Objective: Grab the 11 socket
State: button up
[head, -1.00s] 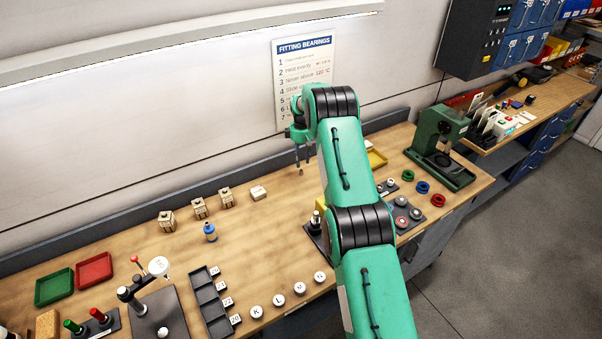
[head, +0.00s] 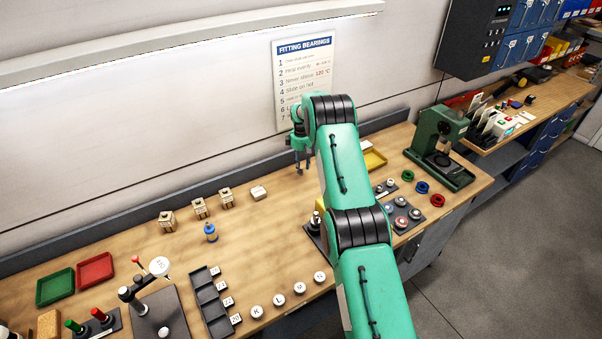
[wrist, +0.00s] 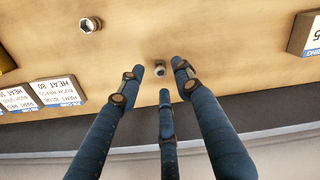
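My gripper (wrist: 160,76) has three dark blue fingers, spread open and pointing down at the bench. A small metal socket (wrist: 160,68) stands on the wood, seen between the fingertips in the wrist view; no finger is visibly closed on it. A second, larger-looking socket (wrist: 90,24) stands apart at the upper left. No size mark is readable on either, so I cannot tell which is the 11. In the head view my gripper (head: 304,170) is low over the back of the bench, left of my arm; the sockets are too small or hidden there.
Labelled blocks (wrist: 58,92) stand at left in the wrist view, and another (wrist: 306,36) at right. The bench's dark back edge (wrist: 265,115) is close behind the fingers. In the head view, a yellow tray (head: 375,160) is right of my arm. Wood around the small socket is clear.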

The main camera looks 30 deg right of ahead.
jog(key=shift+f, duration=1.15)
grip_shut()
